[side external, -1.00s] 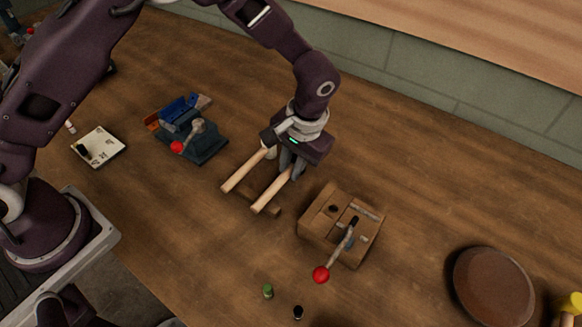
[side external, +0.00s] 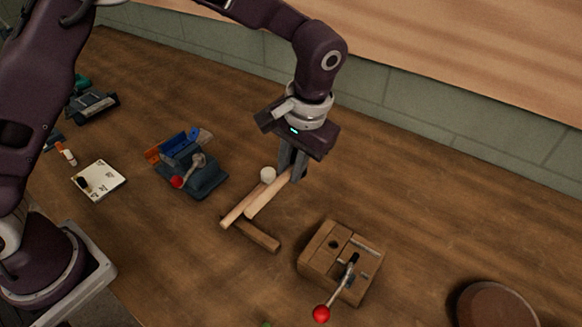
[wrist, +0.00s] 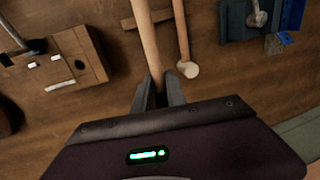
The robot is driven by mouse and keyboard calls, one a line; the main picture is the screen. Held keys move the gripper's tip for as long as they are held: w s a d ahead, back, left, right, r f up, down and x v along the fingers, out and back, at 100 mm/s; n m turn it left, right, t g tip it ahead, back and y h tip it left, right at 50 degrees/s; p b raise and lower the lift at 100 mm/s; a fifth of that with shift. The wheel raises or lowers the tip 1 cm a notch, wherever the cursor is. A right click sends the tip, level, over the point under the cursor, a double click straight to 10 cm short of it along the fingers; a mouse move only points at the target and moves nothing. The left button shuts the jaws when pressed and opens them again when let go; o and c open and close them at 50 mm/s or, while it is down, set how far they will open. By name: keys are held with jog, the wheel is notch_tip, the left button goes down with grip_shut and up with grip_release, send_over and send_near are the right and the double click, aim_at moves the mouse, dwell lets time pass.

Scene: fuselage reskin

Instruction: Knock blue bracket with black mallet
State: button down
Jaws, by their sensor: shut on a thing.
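The blue bracket (side external: 180,143) sits upright in a dark blue-grey vise (side external: 200,180) left of my gripper. It also shows at the upper right of the wrist view (wrist: 292,14). My gripper (side external: 292,172) is shut on a wooden-handled tool, whose handle (side external: 265,196) points down-left, raised above the table. The same handle (wrist: 146,35) runs away from the fingers in the wrist view. Its head is hidden by the fingers, so I cannot see its colour. A second mallet with a cream head (side external: 268,175) lies beside it on a wooden rest (side external: 257,236).
A wooden block with a red-knobbed lever (side external: 342,260) stands to the right. The vise has its own red-knobbed lever. A white tray (side external: 99,180) lies at left. A round brown object (side external: 495,305) is at lower right. Table behind my gripper is clear.

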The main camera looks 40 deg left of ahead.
jog(key=a+r+n+g, duration=0.1)
jog(key=a+r+n, duration=0.35)
jog(key=a, duration=0.85)
jog(key=a+r+n+g, duration=0.1)
jog(key=a+r+n, duration=0.3)
jog(key=a, duration=1)
jog(key=shift+n+h, duration=0.25)
jog(key=shift+h, duration=0.15)
jog(key=shift+d+x, duration=0.2)
jog(key=shift+x, duration=0.65)
jog(key=shift+d+x, duration=0.2)
jog(key=shift+x, duration=0.65)
jog(key=shift+d+x, duration=0.2)
jog(key=shift+x, duration=0.65)
jog(key=shift+w+f, duration=0.1)
jog(key=shift+f, duration=0.15)
jog(key=shift+r, duration=0.75)
jog(key=shift+f, duration=0.1)
jog(key=shift+f, duration=0.5)
